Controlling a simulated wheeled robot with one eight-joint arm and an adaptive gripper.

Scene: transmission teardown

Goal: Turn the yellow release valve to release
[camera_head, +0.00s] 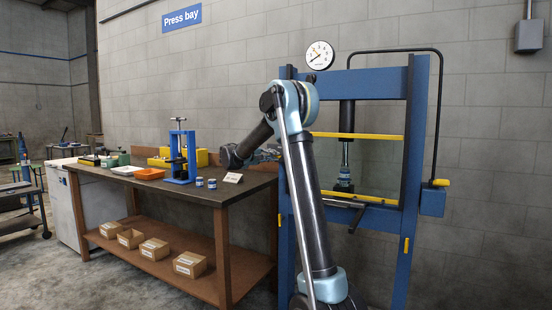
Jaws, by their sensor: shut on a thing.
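A small yellow part (440,183), which looks like the release valve, sits on top of the blue box (432,202) on the right side of the blue press frame (418,130). Its exact turn position is too small to tell. My arm rises in front of the press, bends at the top and reaches back to the left over the bench. Its far end turns right behind my own upright link. My gripper is hidden there, so its fingers and anything in them do not show. Nothing of mine is seen touching the yellow part.
A dark ram (347,118) stands over a blue-banded part (344,182) inside the press. A round gauge (320,55) is above. The workbench (225,192) at left carries a blue tool stand (182,155), an orange tray (150,174) and small jars. Bare floor lies right of the press.

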